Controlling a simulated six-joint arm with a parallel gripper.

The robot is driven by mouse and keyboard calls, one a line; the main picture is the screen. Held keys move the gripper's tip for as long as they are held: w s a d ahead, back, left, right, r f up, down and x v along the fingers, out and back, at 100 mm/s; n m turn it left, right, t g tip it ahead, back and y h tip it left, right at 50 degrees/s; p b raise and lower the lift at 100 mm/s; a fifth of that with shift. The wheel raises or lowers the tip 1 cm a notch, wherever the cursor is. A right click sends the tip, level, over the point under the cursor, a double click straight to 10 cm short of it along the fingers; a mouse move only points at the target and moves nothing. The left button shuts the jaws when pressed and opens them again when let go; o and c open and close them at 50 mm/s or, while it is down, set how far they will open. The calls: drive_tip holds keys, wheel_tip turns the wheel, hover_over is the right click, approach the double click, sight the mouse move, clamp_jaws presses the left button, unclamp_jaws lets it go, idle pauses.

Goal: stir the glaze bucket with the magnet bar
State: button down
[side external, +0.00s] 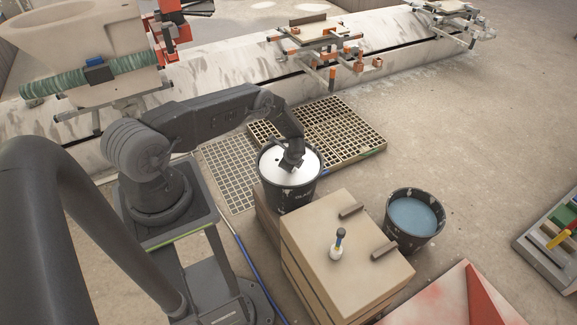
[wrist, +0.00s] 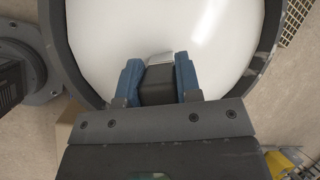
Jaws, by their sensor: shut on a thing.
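The glaze bucket (side external: 293,198) is black and filled with white glaze (side external: 272,160); the glaze also fills much of the wrist view (wrist: 200,30). My gripper (side external: 291,162) points down over the bucket, within its rim. In the wrist view my gripper (wrist: 158,80) has its blue fingers shut on a dark block, which looks like the magnet bar (wrist: 158,86). A grey metal end shows just beyond the block against the glaze. I cannot tell how deep the bar's lower end reaches.
A box (side external: 330,215) beside the bucket carries two dark rests (side external: 352,210) and a small bottle with a dark top (side external: 337,248). A bucket of blue liquid (side external: 413,215) stands to its right. Slatted grates (side external: 335,130) lie behind. A colourful tray (side external: 552,240) is far right.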

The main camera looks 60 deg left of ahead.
wheel_tip(320, 180, up, 8)
drive_tip(key=s+d, duration=0.1)
drive_tip(key=s, duration=0.1)
idle(0.7)
drive_tip(key=shift+d, duration=0.1)
idle(0.5)
wheel_tip(320, 180, up, 5)
idle(0.5)
drive_tip(key=s+d+r+n+g+h, duration=0.1)
drive_tip(key=d+r+n, duration=0.4)
drive_tip(key=d+r, duration=0.6)
drive_tip(key=s+d+r+n+g, duration=0.3)
drive_tip(key=d+r+n, duration=0.2)
drive_tip(key=d+r, duration=0.7)
drive_tip(key=d, duration=0.3)
drive_tip(key=shift+r+n+g+h, duration=0.15)
drive_tip(key=shift+n+g+h, duration=0.25)
